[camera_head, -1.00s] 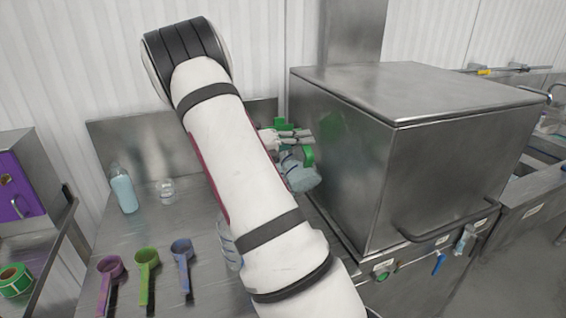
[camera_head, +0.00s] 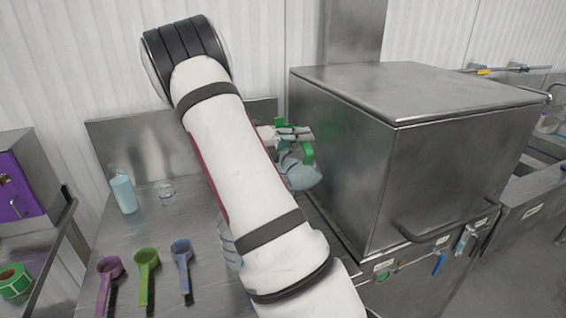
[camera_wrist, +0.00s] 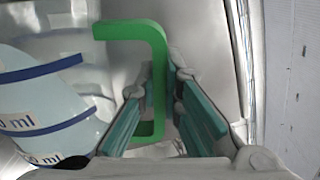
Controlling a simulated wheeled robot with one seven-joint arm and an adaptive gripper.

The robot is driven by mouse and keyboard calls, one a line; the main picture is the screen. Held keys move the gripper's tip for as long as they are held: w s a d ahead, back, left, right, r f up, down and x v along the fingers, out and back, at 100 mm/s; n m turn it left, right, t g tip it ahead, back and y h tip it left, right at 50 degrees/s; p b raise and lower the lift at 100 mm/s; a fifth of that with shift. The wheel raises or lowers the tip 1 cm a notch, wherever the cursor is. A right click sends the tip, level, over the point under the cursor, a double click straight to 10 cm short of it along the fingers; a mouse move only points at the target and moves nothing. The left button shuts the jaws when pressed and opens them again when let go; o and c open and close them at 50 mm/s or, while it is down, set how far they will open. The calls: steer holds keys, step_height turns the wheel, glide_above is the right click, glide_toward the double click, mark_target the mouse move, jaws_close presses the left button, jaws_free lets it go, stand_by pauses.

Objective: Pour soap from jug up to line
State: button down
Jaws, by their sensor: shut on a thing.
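The jug (camera_head: 302,177) is pale blue and translucent with a green handle (camera_head: 308,152). It hangs tilted beside the steel box, partly behind my arm. My gripper (camera_head: 292,133) is shut on the green handle. In the wrist view, the teal fingers of my gripper (camera_wrist: 160,105) close around the lower part of the green handle (camera_wrist: 150,45). A pale body with blue lines and "ml" labels (camera_wrist: 45,100), seemingly the jug, fills the left side. A clear container (camera_head: 228,243) stands on the counter, mostly hidden by my arm. Its fill level cannot be seen.
A bottle of light blue liquid (camera_head: 123,192) and a small clear jar (camera_head: 167,192) stand at the back left. Purple (camera_head: 110,268), green (camera_head: 147,262) and blue (camera_head: 182,255) scoops lie in front. A large steel box (camera_head: 400,150) bounds the right side.

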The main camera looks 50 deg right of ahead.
steer(key=shift+w+d+r+n, duration=0.2)
steer(key=shift+w+r+n, duration=0.1)
steer(key=shift+r+n, duration=0.1)
stand_by(2.0)
